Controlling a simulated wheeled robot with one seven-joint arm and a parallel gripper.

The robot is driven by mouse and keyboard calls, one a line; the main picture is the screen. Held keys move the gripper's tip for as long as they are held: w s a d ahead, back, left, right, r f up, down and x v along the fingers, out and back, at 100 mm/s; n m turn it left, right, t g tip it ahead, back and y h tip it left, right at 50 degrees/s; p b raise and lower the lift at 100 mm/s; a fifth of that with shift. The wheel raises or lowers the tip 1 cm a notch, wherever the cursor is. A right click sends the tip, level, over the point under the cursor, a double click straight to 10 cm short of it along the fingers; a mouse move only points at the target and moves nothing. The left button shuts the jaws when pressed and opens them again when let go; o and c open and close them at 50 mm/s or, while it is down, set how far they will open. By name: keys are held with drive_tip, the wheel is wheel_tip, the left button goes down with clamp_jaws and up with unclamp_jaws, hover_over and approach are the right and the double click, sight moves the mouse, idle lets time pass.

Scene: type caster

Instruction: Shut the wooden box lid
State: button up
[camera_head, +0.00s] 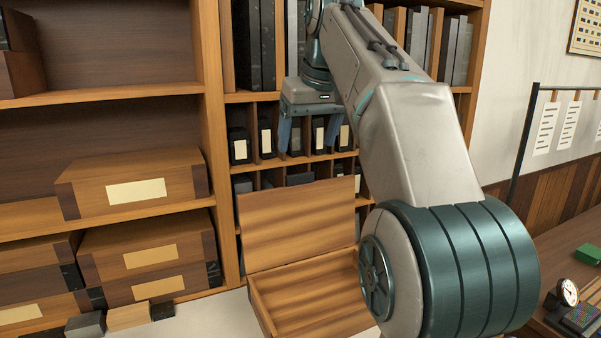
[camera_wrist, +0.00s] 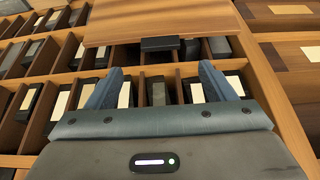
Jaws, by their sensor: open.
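The wooden box (camera_head: 262,304) sits on a pale surface, its striped inside showing. Its lid (camera_head: 298,222) stands up almost vertically at the back, so the box is open. My gripper (camera_head: 309,140) is above the lid's top edge, fingers pointing down and spread apart with nothing between them. In the wrist view my gripper (camera_wrist: 158,72) shows its two blue-grey fingers apart. A light wooden panel beyond the fingertips there looks like the lid (camera_wrist: 160,20). My arm hides the box's right part.
Shelving with small cubbyholes (camera_head: 264,140) stands right behind the lid and gripper. Drawer-like wooden boxes (camera_head: 135,188) fill the left shelves. Small blocks (camera_head: 128,316) lie left of the box. A desk (camera_head: 575,240) with a gauge (camera_head: 568,291) is at right.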

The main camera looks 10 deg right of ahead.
sight(300, 174)
drive_tip(key=x, duration=0.8)
drive_tip(key=shift+a+f, duration=0.1)
drive_tip(key=shift+f, duration=0.05)
drive_tip(key=c, duration=1.4)
